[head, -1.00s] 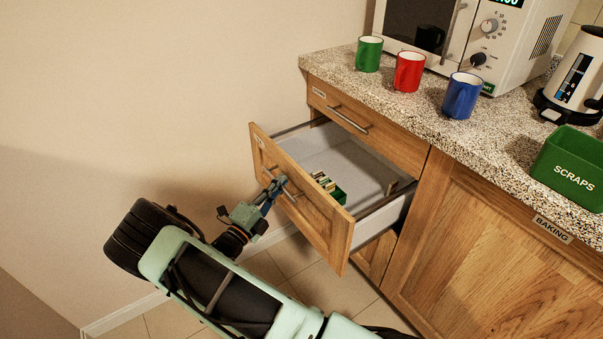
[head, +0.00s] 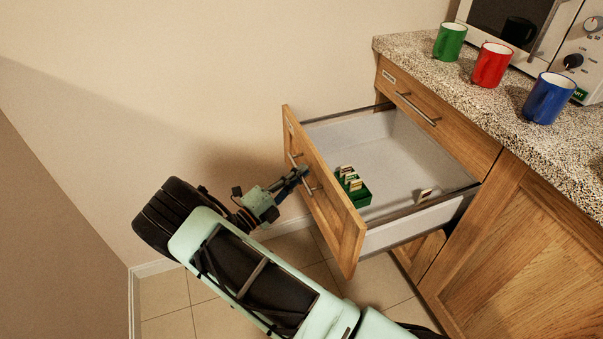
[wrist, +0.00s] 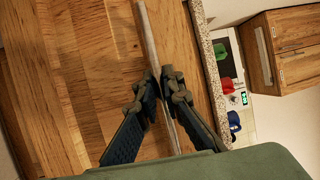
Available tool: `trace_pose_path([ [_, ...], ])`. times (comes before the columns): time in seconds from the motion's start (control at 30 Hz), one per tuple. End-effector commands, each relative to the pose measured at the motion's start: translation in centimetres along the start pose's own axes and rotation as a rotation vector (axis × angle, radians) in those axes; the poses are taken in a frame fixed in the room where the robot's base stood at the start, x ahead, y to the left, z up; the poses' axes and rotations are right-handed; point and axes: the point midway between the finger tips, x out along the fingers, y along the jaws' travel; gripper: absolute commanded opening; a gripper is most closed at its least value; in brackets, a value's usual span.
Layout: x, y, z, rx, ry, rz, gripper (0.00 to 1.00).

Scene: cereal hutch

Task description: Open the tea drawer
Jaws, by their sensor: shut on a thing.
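The tea drawer (head: 325,195) is the lower wooden drawer and stands far out of the cabinet. Its label is not readable here. Inside it a small green box (head: 357,192) with upright packets sits near the front, and a small pale item lies by the right wall. My gripper (head: 300,173) is at the front of the drawer. In the wrist view my gripper (wrist: 160,90) has its two fingers closed about the metal bar handle (wrist: 150,42), which runs between the fingertips.
A shut drawer (head: 440,128) with a bar handle sits above. Green (head: 449,42), red (head: 491,65) and blue (head: 549,98) mugs stand along the counter (head: 410,60) edge, before a microwave (head: 520,25). A bare wall is at left; the floor before the drawer is partly open.

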Motion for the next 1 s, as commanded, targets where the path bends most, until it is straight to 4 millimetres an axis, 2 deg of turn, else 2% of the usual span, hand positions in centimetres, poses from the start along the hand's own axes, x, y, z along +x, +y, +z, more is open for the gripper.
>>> trace_pose_path([
  [0.07, 0.0, 0.1, 0.0, 0.0, 0.001, 0.002, 0.0],
  [0.1, 0.0, 0.1, -0.1, 0.0, 0.001, 0.002, 0.08],
  [0.27, 0.0, 0.1, 0.0, 0.0, 0.001, 0.001, 0.26],
  [0.53, 0.0, 0.0, 0.0, 0.0, 0.0, 0.0, 0.26],
  [0.63, -0.6, 0.0, 0.0, 0.001, -0.001, 0.001, 0.26],
  [0.77, -2.5, 0.0, 0.1, 0.0, -0.004, 0.0, 0.26],
  [1.0, -7.8, 0.1, 0.1, 0.0, -0.004, 0.001, 0.26],
])
